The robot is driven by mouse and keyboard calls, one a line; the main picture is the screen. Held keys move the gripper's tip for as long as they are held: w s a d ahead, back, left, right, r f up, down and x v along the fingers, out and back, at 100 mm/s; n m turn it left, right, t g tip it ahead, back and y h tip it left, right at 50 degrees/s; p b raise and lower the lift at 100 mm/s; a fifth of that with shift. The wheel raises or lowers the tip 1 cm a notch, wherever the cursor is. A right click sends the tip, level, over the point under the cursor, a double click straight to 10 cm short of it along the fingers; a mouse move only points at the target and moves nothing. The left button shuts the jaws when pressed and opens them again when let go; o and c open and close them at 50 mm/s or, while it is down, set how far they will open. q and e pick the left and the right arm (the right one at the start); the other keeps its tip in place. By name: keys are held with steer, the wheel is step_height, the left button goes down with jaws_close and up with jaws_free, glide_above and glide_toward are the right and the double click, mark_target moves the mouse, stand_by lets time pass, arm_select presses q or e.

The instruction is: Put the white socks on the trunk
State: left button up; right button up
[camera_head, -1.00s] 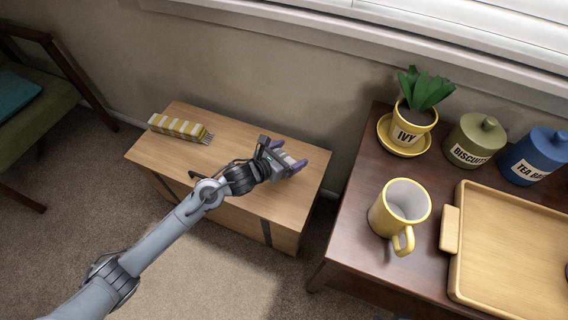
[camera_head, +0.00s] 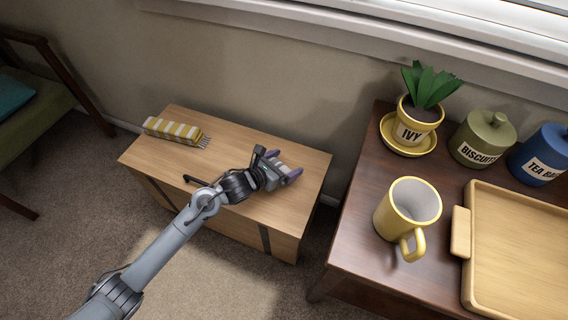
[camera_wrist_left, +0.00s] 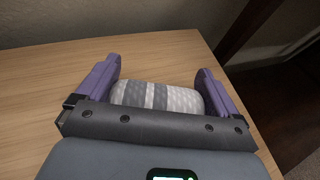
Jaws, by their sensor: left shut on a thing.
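The white socks (camera_wrist_left: 158,96), a roll with grey bands, lie between the two purple fingers of my left gripper (camera_wrist_left: 158,84) in the left wrist view. The gripper is shut on them; its palm hides their near part. In the head view my left gripper (camera_head: 290,173) is over the right part of the trunk (camera_head: 165,158), a light wooden box with dark straps. The socks are low, at or just above the trunk's top; I cannot tell whether they touch it. My right gripper is not in view.
A folded yellow-and-white striped cloth with fringe (camera_head: 173,130) lies on the trunk's back left. A dark table (camera_head: 355,262) at right holds a yellow mug (camera_head: 408,210), an ivy pot (camera_head: 412,125), canisters (camera_head: 482,140) and a wooden tray (camera_head: 515,250). A green chair (camera_head: 30,120) stands at left.

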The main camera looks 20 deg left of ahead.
arm_select(q)
steer(key=shift+f, duration=0.25)
steer(key=o, duration=0.7)
steer(key=shift+r, duration=0.1)
steer(key=shift+r, duration=0.1)
steer(key=shift+s+r, duration=0.15)
steer(key=shift+r, duration=0.05)
steer(key=p+v, duration=0.5)
steer(key=v, duration=0.5)
steer(key=shift+s+a+r, duration=0.1)
steer(key=shift+s, duration=0.1)
steer(key=shift+s+a+r+p, duration=0.25)
steer(key=shift+s+p, duration=0.15)
steer(key=shift+s, duration=0.15)
